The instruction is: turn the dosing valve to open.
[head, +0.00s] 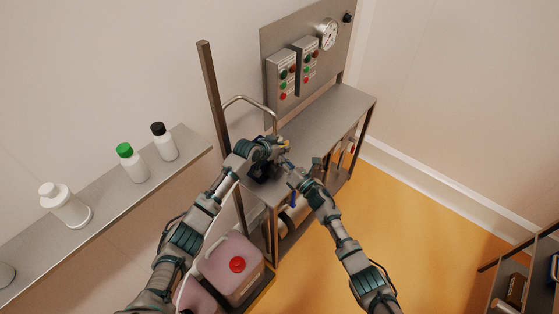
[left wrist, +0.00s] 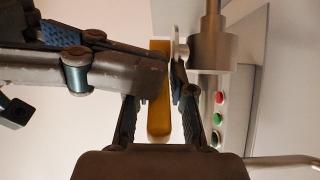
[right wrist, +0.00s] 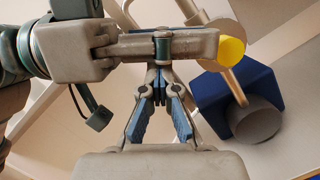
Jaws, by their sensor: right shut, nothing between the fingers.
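The dosing valve's yellow handle (left wrist: 159,100) stands upright between the spread fingers of my left gripper (left wrist: 155,92) in the left wrist view. A gap shows beside the handle, and the grey valve body (left wrist: 212,52) is right behind it. A grey arm part hides one fingertip's end. In the head view the handle is a small yellow spot (head: 286,143) beside my left gripper (head: 282,150). My right gripper (right wrist: 160,88) is shut and empty, close below the other gripper. The handle's rounded yellow end (right wrist: 231,50) also shows there.
A steel bench (head: 325,125) carries a panel with control boxes (head: 281,77) and a gauge (head: 329,35). A post (head: 212,90) and a bent pipe (head: 250,100) stand beside my left arm. A pink canister (head: 230,265) is below. A shelf (head: 105,190) holds bottles.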

